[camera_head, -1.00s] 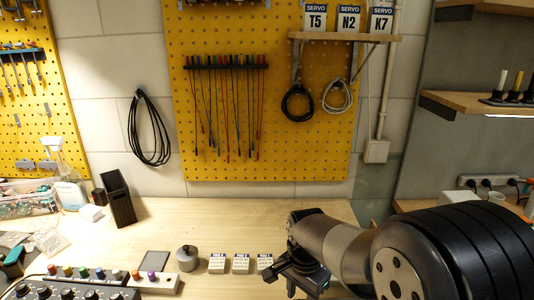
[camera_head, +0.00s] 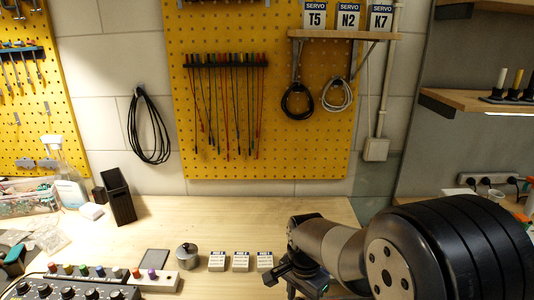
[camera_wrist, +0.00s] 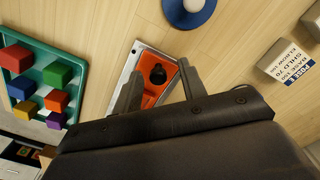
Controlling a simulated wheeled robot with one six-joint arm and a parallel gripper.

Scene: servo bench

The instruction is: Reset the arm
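My gripper (camera_head: 280,276) is over the front of the bench, right of the white pose cards, in the head view. My black arm link hides part of the bench at the lower right. In the wrist view my gripper (camera_wrist: 160,69) is open, with two grey fingers apart and nothing held. An orange panel with a black round part (camera_wrist: 158,75) in a pale frame shows behind and between the fingers; I cannot tell the distance. A pose card (camera_wrist: 285,62) with printed joint words lies at the right.
Pose cards (camera_head: 241,262) lie beside a grey lidded pot (camera_head: 187,256). A control box with knobs (camera_head: 70,288) stands front left. A black holder (camera_head: 118,198) stands farther back. The wrist view shows coloured blocks on a green panel (camera_wrist: 45,55). The middle bench (camera_head: 220,222) is clear.

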